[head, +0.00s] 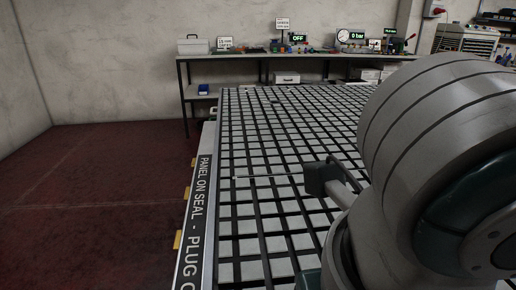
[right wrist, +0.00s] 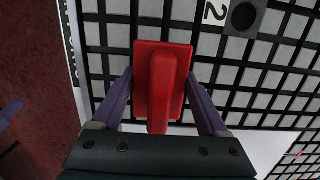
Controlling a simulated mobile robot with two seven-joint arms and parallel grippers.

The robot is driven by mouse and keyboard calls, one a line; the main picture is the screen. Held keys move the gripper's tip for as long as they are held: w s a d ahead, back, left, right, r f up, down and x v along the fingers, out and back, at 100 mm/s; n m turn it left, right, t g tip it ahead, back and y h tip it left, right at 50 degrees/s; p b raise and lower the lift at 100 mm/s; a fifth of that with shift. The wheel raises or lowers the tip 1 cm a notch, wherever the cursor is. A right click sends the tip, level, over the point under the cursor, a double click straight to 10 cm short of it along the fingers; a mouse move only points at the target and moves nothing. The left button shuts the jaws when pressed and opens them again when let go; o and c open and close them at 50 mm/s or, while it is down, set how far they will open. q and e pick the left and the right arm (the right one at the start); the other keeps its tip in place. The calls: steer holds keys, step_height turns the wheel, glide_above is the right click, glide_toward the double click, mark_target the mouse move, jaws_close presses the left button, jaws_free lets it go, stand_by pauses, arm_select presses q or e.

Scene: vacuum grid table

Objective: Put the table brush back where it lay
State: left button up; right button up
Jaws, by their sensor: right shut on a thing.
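The red table brush (right wrist: 163,85) shows in the right wrist view, its raised grip running toward my gripper. My right gripper (right wrist: 159,80) has its two purple fingers on either side of the brush and is shut on it. The brush is over the grid table (right wrist: 108,60), close to the table's left edge. I cannot tell whether it touches the surface, and its underside is hidden. In the head view my right arm covers the right side, and the brush does not show.
The grid table (head: 255,208) has a lettered edge strip (head: 196,220) and yellow tabs along its left side. A marker plate with a 2 (right wrist: 214,12) lies beyond the brush. A loaded bench (head: 255,56) stands behind. Visible grid left of my arm is mostly clear.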

steer(key=shift+f, duration=0.55)
steer(key=o, duration=1.3)
steer(key=shift+o, duration=0.2)
steer(key=r+p, duration=0.1)
steer(key=r, duration=0.3)
steer(key=r+p, duration=0.1)
steer(key=r, duration=0.3)
steer(key=s+r+p, duration=0.1)
steer(key=r, duration=0.3)
steer(key=shift+s+r, duration=0.25)
steer(key=shift+r, duration=0.35)
